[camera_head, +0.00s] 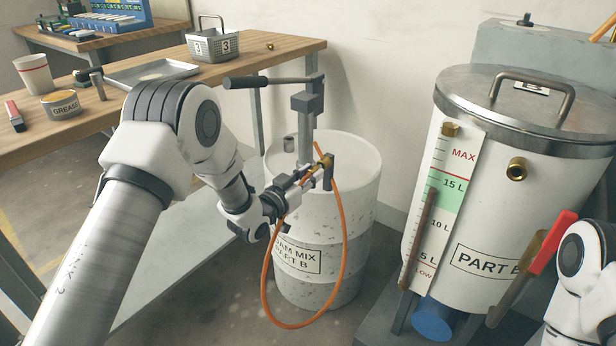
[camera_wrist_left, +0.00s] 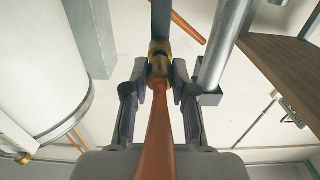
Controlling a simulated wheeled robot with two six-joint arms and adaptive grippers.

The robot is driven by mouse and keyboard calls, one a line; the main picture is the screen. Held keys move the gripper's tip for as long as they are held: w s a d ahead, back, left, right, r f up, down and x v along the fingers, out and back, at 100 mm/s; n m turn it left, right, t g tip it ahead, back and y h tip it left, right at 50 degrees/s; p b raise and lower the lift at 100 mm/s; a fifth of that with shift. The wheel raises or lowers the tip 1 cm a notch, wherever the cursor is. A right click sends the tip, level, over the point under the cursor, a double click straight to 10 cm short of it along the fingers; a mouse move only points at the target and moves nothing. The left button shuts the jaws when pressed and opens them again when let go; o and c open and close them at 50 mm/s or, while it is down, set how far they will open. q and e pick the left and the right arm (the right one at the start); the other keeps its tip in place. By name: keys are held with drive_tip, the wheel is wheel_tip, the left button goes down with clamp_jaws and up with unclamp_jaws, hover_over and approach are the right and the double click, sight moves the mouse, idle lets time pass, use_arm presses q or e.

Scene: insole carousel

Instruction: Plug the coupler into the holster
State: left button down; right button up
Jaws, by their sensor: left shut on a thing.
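My left gripper (camera_head: 306,176) is shut on the brass coupler (camera_head: 322,166) beside the pump post, above the white drum. In the left wrist view the brass coupler (camera_wrist_left: 160,62) sits between the fingers (camera_wrist_left: 160,90), and the orange hose (camera_wrist_left: 155,135) runs back from it toward the camera. A grey bracket (camera_head: 328,178), which looks like the holster, is at the coupler's far end. In the wrist view a grey bar (camera_wrist_left: 161,18) lines up beyond the coupler. I cannot tell whether the coupler is inside the holster or only against it. My right gripper is out of view.
The orange hose (camera_head: 266,285) loops below the gripper in front of the drum (camera_head: 350,205). The pump handle (camera_head: 262,81) sticks out left above. A wooden bench (camera_head: 300,50) stands behind left. A large white tank (camera_head: 480,180) with a red handle (camera_head: 553,243) stands right.

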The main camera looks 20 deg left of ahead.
use_arm(q)
drive_tip(key=shift+x, duration=0.8)
drive_tip(key=c, duration=0.9)
unclamp_jaws()
drive_tip(key=shift+o, duration=0.2)
drive_tip(key=v, duration=1.2)
